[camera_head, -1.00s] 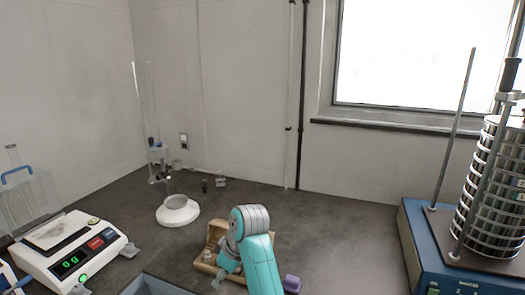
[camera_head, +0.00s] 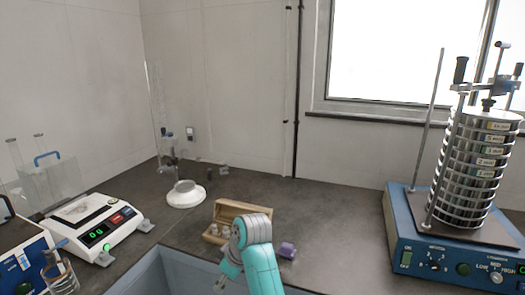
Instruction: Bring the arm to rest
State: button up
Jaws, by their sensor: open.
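My teal and grey arm (camera_head: 258,262) rises from the bottom centre of the view and bends at a grey joint in front of the wooden box. My gripper (camera_head: 221,284) shows only as a small grey piece at the lower left end of the arm, low in the picture. It is open, and I see nothing held in it. The arm hides part of the box and the counter behind it.
A wooden box (camera_head: 228,209) with small items stands behind the arm, a purple object (camera_head: 287,250) right of it. A balance (camera_head: 92,226) is left; a blue shaker (camera_head: 455,262) with a sieve stack (camera_head: 470,170) is right. Dark counter (camera_head: 335,215) lies clear between.

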jog(key=s+d+f+m+t, duration=0.2)
jog(key=s+d+f, duration=0.2)
jog(key=f, duration=0.4)
jog(key=s+d+f+m+t, duration=0.1)
jog(key=s+d+f+m, duration=0.1)
jog(key=s+d+f, duration=0.4)
jog(key=s+d+f+m+t, duration=0.2)
jog(key=s+d+f, duration=0.1)
jog(key=f, duration=0.6)
jog(key=s+d+f+m+t+h, duration=0.1)
jog(key=s+d+f+m+t, duration=0.15)
jog(key=s+d, duration=0.5)
jog(key=s+d+h, duration=0.1)
jog(key=s+d, duration=0.2)
jog(key=s, duration=0.9)
jog(key=s+d+r+m+t+h, duration=0.1)
jog(key=s+d+r+m+t, duration=0.1)
jog(key=s+r, duration=0.8)
jog(key=s+d+r+m+t+h, duration=0.1)
jog(key=s+d+r+m+t, duration=0.1)
jog(key=s+r, duration=0.8)
jog(key=shift+s+d+t, duration=0.25)
jog(key=shift+d+t, duration=0.35)
jog(key=shift+t, duration=0.05)
jog(key=shift+r, duration=0.1)
